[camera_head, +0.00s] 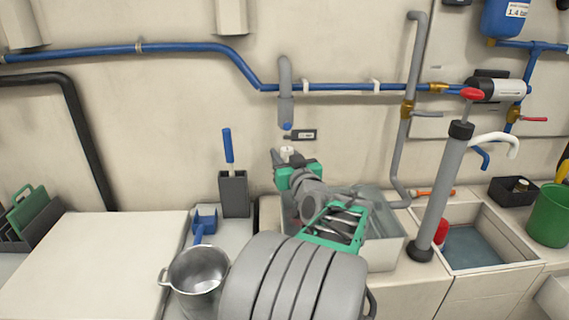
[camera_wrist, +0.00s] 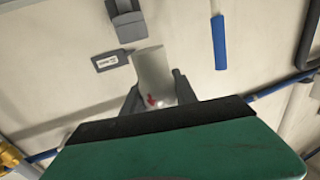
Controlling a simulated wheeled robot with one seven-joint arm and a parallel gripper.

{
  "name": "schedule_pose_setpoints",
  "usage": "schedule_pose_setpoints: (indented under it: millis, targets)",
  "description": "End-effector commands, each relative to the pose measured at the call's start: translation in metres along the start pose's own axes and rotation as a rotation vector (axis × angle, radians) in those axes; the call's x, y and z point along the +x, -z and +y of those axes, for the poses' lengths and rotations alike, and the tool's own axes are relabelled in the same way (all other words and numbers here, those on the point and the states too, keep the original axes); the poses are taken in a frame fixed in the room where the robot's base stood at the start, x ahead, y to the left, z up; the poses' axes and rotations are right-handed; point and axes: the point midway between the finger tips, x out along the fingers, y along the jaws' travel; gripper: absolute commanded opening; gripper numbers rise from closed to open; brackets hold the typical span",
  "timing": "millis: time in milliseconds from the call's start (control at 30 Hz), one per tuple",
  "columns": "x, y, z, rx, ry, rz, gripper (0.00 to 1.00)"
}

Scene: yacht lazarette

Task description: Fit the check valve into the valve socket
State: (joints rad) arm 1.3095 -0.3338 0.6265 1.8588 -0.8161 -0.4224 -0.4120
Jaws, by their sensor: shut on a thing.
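My gripper (camera_head: 287,162) is raised in front of the back wall and shut on the check valve. The check valve is a pale white cylinder (camera_wrist: 152,73) with a red arrow, held between the two dark fingers in the wrist view. Only its small white end (camera_head: 287,151) shows in the head view. A grey downturned pipe end (camera_head: 286,108) with a blue tip is just above the gripper in the head view, apart from the valve. A grey fitting (camera_wrist: 127,24) is on the wall in the wrist view. I cannot tell which is the valve socket.
A small label plate (camera_head: 303,135) is on the wall beside the pipe end. A blue pipe (camera_head: 190,48) runs along the wall. Below are a grey holder (camera_head: 234,195) with a blue handle, a metal pot (camera_head: 198,275) and a clear bin (camera_head: 385,252). A grey pump (camera_head: 442,195) stands right.

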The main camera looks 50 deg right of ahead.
Motion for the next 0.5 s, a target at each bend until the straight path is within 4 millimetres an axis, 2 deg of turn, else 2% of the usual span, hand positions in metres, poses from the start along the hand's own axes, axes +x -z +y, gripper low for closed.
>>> schedule_pose_setpoints:
  millis: [167, 500]
  targets:
    - [0.004, 0.002, 0.004, 0.002, -0.001, -0.001, 0.00]
    - [0.030, 0.003, 0.011, 0.002, -0.002, 0.000, 0.00]
